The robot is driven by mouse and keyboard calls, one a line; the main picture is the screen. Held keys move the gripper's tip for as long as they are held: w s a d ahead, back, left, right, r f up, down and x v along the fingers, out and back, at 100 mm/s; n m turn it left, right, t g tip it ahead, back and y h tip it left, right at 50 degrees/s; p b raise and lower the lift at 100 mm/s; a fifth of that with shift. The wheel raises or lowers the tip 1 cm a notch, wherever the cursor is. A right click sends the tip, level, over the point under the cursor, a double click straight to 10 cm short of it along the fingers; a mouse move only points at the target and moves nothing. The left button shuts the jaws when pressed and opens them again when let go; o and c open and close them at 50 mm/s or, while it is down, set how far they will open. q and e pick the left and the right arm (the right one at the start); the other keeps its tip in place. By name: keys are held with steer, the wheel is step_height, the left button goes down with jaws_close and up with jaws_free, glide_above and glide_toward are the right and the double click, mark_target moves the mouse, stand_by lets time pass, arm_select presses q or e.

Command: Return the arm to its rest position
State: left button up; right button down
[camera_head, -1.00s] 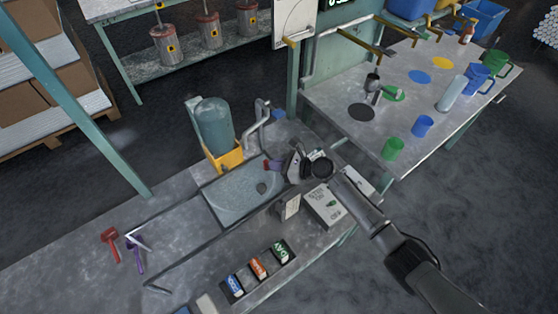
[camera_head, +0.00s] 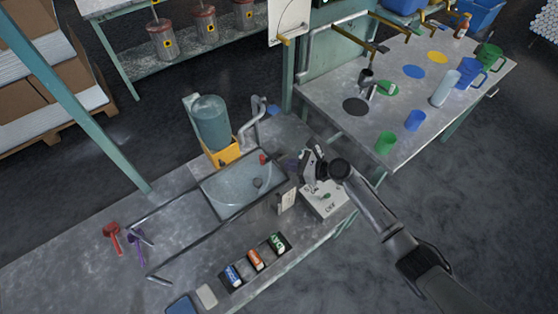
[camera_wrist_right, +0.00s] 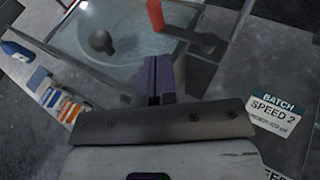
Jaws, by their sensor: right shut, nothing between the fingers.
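My right arm comes in from the lower right in the head view. Its gripper (camera_head: 291,162) is over the bench by the right rim of the sink-like basin (camera_head: 222,207). In the right wrist view the purple fingers (camera_wrist_right: 155,80) are pressed together with nothing between them. They point toward the basin (camera_wrist_right: 75,38), and a red-tipped part (camera_wrist_right: 155,15) lies beyond them. I cannot tell the exact height above the bench. My left gripper is out of view.
A grey switch box (camera_head: 325,202) stands under the right forearm. A "BATCH SPEED 2" label (camera_wrist_right: 273,115) shows close by. A blue-green tank (camera_head: 211,122) stands behind the basin. A tray of small packs (camera_head: 257,260) is in front. A side table (camera_head: 330,95) holds cups and jugs.

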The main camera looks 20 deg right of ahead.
steer(key=v, duration=0.7)
steer(key=shift+w+d+r+p, duration=0.15)
steer(key=shift+r+p, duration=0.05)
steer(key=shift+p, duration=0.15)
